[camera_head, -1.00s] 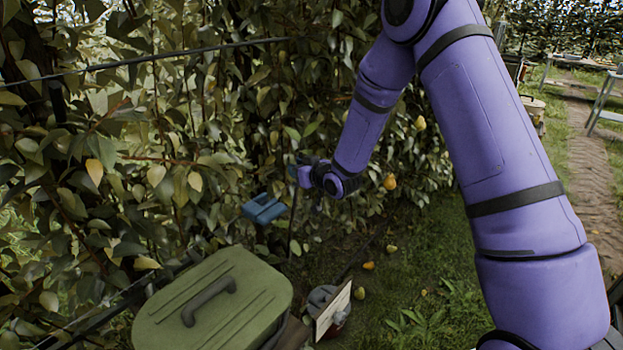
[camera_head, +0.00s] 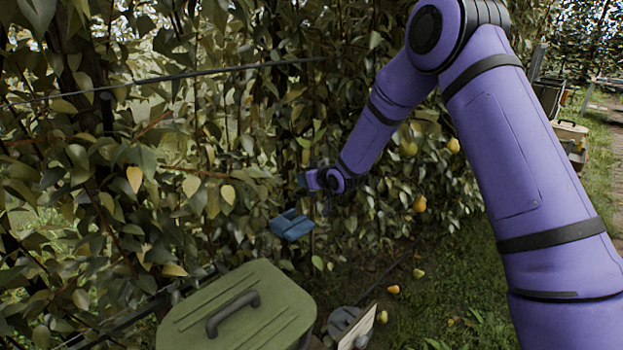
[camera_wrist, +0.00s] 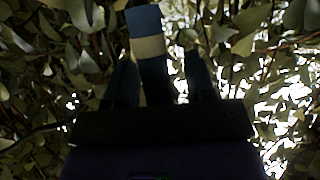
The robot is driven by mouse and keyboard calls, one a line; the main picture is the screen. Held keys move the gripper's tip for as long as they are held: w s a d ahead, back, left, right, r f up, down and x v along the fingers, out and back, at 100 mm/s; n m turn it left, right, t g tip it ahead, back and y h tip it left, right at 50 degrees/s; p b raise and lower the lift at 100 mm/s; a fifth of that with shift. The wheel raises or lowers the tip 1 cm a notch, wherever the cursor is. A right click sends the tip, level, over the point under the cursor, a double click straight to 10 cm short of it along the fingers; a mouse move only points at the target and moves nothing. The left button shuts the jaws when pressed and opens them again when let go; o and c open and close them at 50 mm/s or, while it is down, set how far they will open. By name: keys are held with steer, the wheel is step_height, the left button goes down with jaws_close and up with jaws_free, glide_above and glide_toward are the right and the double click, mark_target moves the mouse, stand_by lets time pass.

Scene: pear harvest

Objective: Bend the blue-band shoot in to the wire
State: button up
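My gripper (camera_head: 307,180) reaches into the leaves of the pear hedge, above a blue box-shaped thing (camera_head: 291,224). In the wrist view its two dark fingers (camera_wrist: 162,78) stand apart. A blue piece with a pale tan band (camera_wrist: 150,47) shows between and beyond them. It lies close to both fingers, and I cannot tell whether they grip it. I cannot make out for sure whether this piece is the blue-band shoot. The dark wire (camera_head: 190,80) runs across the hedge at the upper left, above my gripper. Leaves and shade hide the shoot's run.
A green lidded box (camera_head: 265,325) stands in front at the lower left, with a pale board (camera_head: 358,328) beside it. Pears (camera_head: 420,204) hang at the right, and a few lie on the grass. Dense leaves surround my gripper. Open grass lies to the right.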

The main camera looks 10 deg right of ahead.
steer(key=shift+r, duration=0.1)
steer(key=v, duration=1.1)
steer(key=s+d+r+m+g+h, duration=0.1)
steer(key=s+d+r+h, duration=0.2)
steer(key=s+d+r, duration=0.35)
steer(key=s+d+r+m+g+h, duration=0.2)
steer(key=s+d+r, duration=0.1)
steer(key=s+r, duration=0.7)
steer(key=s+d+r+m+g, duration=0.1)
steer(key=s+r, duration=0.1)
steer(key=s, duration=1.1)
steer(key=s+d+r+m+g, duration=0.1)
steer(key=s+d+r+g, duration=0.1)
steer(key=s, duration=1.1)
steer(key=shift+d+g, duration=0.3)
